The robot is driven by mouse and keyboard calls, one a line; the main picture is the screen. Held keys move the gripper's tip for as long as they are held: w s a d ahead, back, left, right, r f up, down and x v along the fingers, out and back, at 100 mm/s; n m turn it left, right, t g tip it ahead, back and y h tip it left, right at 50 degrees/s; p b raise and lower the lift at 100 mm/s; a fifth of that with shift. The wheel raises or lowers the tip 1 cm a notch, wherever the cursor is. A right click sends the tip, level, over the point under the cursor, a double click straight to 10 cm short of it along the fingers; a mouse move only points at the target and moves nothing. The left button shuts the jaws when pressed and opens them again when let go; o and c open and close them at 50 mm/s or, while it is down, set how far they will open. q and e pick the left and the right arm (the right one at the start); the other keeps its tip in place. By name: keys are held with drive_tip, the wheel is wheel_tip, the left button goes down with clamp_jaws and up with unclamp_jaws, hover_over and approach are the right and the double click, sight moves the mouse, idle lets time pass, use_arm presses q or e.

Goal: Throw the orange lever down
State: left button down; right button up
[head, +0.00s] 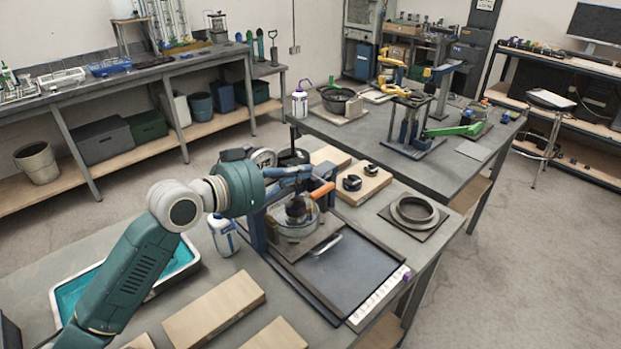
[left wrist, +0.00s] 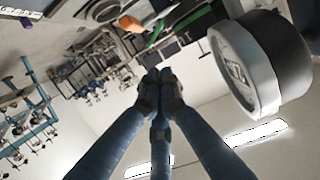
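The orange lever (head: 322,190) is a short orange handle, tilted up to the right, on the press-like device (head: 293,222) on the near bench. It also shows in the left wrist view (left wrist: 130,23), near the top, beyond the fingertips. My left gripper (head: 304,171) is just above and behind the lever in the head view, with no clear contact. Its blue fingers meet at their dark tips in the left wrist view (left wrist: 158,82), shut with nothing seen between them. My right gripper is not in view.
A round white-faced gauge (head: 263,158) stands close behind my left gripper and looms at right in the left wrist view (left wrist: 245,62). A white bottle (head: 223,234), wooden blocks (head: 215,308) and a dark tray (head: 345,268) surround the device. A green lever (head: 455,130) is on the far bench.

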sight(310, 194)
use_arm(q)
drive_tip(key=p+x, duration=0.1)
drive_tip(key=x, duration=0.3)
drive_tip(key=shift+r, duration=0.15)
wheel_tip(310, 194, down, 3)
drive_tip(key=shift+s+a+f, duration=0.1)
drive_tip(key=shift+a, duration=0.05)
drive_tip(key=shift+s+a+f+p, duration=0.1)
drive_tip(key=shift+f+p, duration=0.2)
drive_tip(key=shift+f, duration=0.25)
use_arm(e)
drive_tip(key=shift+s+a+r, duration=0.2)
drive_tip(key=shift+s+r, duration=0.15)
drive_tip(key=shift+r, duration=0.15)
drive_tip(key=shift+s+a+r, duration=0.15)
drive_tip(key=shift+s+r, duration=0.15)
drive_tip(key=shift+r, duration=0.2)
